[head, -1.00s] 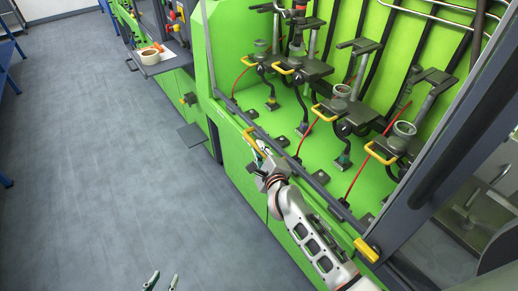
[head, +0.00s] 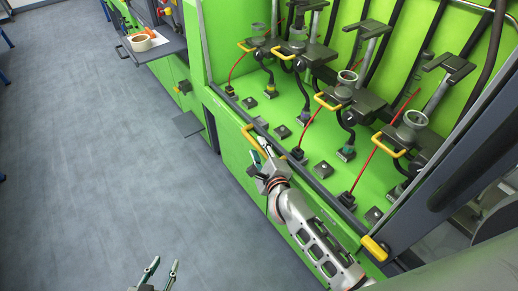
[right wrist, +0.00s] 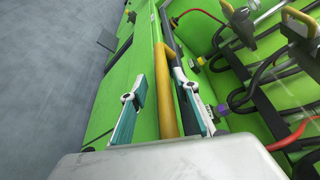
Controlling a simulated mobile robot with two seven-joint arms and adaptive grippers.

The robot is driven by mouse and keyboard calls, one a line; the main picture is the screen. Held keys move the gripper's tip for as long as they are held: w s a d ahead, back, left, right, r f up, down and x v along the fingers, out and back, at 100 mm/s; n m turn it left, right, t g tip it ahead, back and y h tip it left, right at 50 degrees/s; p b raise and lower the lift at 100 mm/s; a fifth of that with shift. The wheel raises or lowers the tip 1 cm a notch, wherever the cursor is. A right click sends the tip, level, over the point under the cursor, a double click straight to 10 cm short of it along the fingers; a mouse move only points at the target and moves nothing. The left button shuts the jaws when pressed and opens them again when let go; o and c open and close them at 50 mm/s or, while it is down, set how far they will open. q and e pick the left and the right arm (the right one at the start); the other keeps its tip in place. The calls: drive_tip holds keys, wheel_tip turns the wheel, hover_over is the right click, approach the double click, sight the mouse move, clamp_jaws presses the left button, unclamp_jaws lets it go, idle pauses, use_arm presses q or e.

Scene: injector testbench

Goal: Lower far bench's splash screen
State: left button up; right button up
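The green bench (head: 232,150) has an open bay. A dark rail (head: 318,187) runs along its front edge, with a yellow handle (head: 250,133) near its far end and another yellow handle (head: 374,248) near its near end. I cannot make out a clear splash screen pane. My right gripper (head: 262,148) is at the far handle. In the right wrist view the yellow handle (right wrist: 163,85) lies between its two fingers (right wrist: 164,104), which are apart, with a gap on the left side. My left gripper (head: 162,270) is open and empty over the floor at the bottom.
Injector stands (head: 347,85) with cups, yellow grips and red cables fill the bay behind the rail. A small grey step (head: 187,124) juts out low. The floor (head: 90,160) at left is clear.

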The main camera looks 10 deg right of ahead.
drive_tip(key=v, duration=1.2)
drive_tip(key=shift+r, duration=0.1)
